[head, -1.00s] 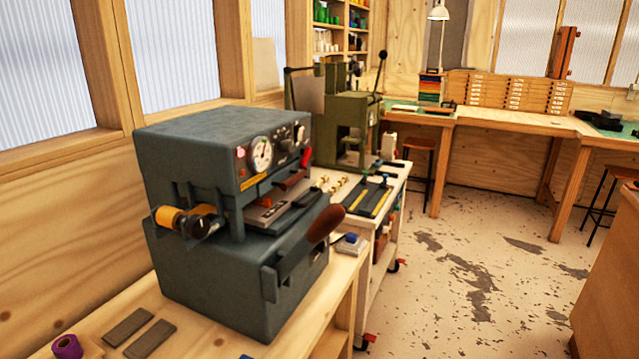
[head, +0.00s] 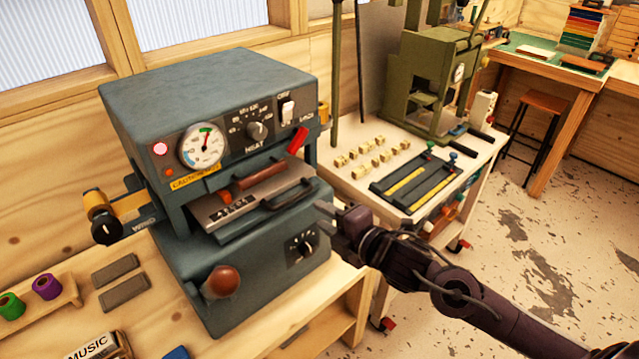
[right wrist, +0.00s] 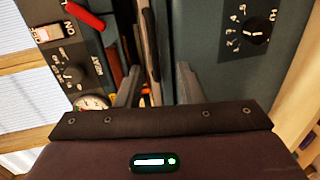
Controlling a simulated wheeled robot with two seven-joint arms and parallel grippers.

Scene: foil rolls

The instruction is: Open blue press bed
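The blue-grey press (head: 205,90) stands on the wooden bench with its heat dial and gauge on the front. Its bed (head: 225,210) is a metal plate in the front slot, with a dark bar handle (head: 287,194) on its front edge. My right gripper (head: 322,217) is just right of the handle, open and pointing at it. In the right wrist view, the handle (right wrist: 150,50) lies ahead between the two open fingers (right wrist: 157,88), nearer the right one in depth unclear; contact cannot be told. My left gripper is not in view.
A brown-knobbed lever (head: 220,282) sticks out at the press's lower front. A foil roll (head: 97,205) sits on its left side. A cart (head: 440,150) with brass type and a green press (head: 430,75) stands to the right. Colored rolls (head: 45,287) lie at lower left.

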